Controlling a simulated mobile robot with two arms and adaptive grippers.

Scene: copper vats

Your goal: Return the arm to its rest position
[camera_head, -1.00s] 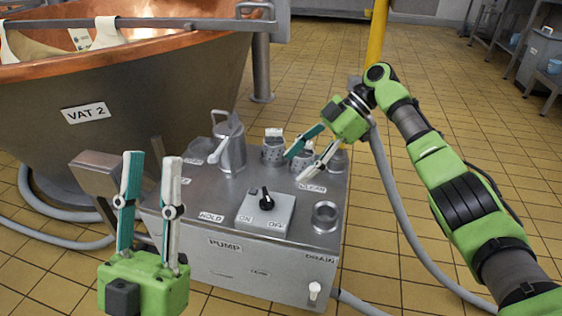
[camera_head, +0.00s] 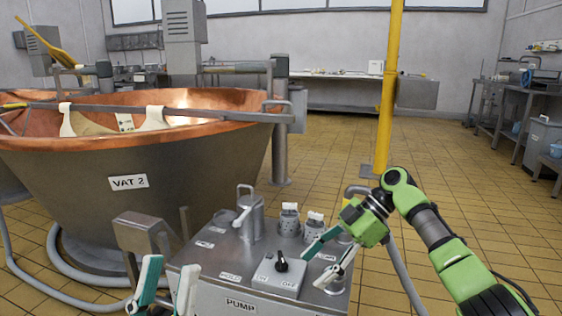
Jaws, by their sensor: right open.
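My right gripper (camera_head: 324,259) is open and empty. Its fingers hang over the right part of the grey pump box (camera_head: 222,259), pointing down and left. My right arm (camera_head: 446,254) comes in from the lower right, bent at a raised green joint. My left gripper (camera_head: 167,292) shows at the bottom edge, in front of the pump box. Its two fingers point up and stand apart with nothing between them; its body is cut off by the frame.
The box carries a black-knobbed switch block (camera_head: 279,272), a lidded grey can (camera_head: 250,218) and perforated cups (camera_head: 289,220). The copper vat (camera_head: 128,182) labelled VAT 2 stands left. A yellow post (camera_head: 390,90) rises behind my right arm. A grey hose (camera_head: 406,272) runs beside it. Tiled floor is free at the right.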

